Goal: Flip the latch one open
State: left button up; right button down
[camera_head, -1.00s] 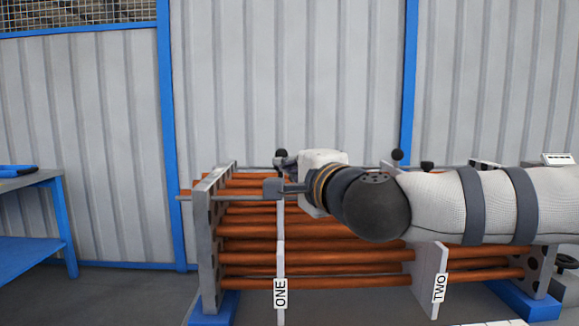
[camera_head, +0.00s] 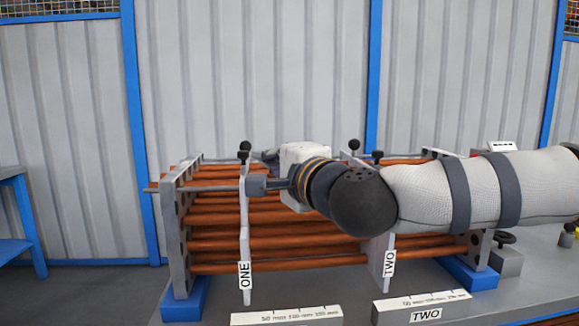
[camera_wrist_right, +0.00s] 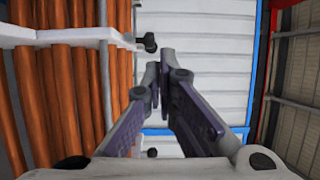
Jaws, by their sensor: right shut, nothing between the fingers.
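Plate ONE (camera_head: 245,225) is a pale upright plate in front of the orange tubes. My left gripper is out of view.
Labelled blocks (camera_head: 288,316) lie in front on the grey table. A blue bench (camera_head: 18,215) is at far left. Corrugated wall panels stand behind.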

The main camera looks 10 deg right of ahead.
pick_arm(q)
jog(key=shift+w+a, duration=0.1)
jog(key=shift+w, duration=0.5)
pick_arm(e)
jog(key=v, duration=0.4)
jog(key=shift+s+d+f, duration=0.2)
jog(key=shift+s+f, duration=0.1)
jog(key=shift+f, duration=0.05)
